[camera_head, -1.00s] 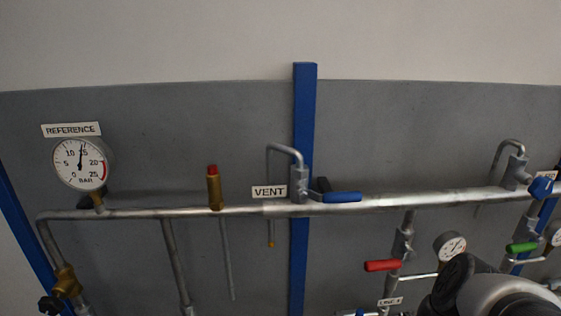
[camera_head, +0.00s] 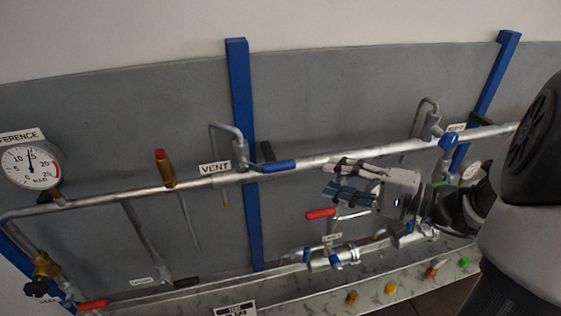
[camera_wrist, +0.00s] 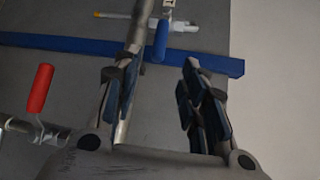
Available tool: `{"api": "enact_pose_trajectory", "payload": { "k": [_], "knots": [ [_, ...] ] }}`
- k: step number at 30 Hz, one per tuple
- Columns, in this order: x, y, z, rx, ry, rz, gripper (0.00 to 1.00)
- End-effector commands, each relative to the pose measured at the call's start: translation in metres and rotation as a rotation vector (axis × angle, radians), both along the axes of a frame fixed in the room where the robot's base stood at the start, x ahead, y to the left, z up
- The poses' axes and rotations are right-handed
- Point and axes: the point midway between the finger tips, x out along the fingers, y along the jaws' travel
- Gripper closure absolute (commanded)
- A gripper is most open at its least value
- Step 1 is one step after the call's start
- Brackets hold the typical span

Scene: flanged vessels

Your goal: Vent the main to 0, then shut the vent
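The blue vent handle (camera_head: 280,166) lies along the main pipe (camera_head: 325,158), beside the VENT label (camera_head: 215,168) and a bent outlet tube (camera_head: 212,145). The round REFERENCE gauge (camera_head: 30,165) at the left has its needle pointing almost straight up, between 10 and 15. My gripper (camera_head: 345,180) is to the right of the vent handle and in front of the pipe, apart from the handle. In the wrist view my gripper (camera_wrist: 157,78) is open, its fingers apart with nothing held between them. The vent handle (camera_wrist: 160,40) shows ahead, beyond the fingertips.
A red handle (camera_head: 320,213) is below my gripper; it shows at the left in the wrist view (camera_wrist: 40,88). A blue upright (camera_head: 242,100) stands behind the vent. A brass fitting with a red cap (camera_head: 164,168) is on the pipe. Small coloured parts line the lower ledge (camera_head: 315,290).

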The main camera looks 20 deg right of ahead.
Motion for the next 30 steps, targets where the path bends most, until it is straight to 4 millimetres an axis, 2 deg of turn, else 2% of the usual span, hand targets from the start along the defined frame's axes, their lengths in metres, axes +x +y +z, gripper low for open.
{"api": "enact_pose_trajectory", "payload": {
  "k": [3, 15, 21, 30],
  "knots": [
    [0.018, 0.022, -0.003, 0.001, 0.002, 0.009, 0.61],
    [0.075, 0.08, -0.015, 0.0, 0.004, 0.006, 0.61],
    [0.091, 0.094, -0.018, 0.0, 0.002, 0.003, 0.61],
    [0.095, 0.098, -0.019, 0.0, 0.002, 0.002, 0.61]
  ]
}}
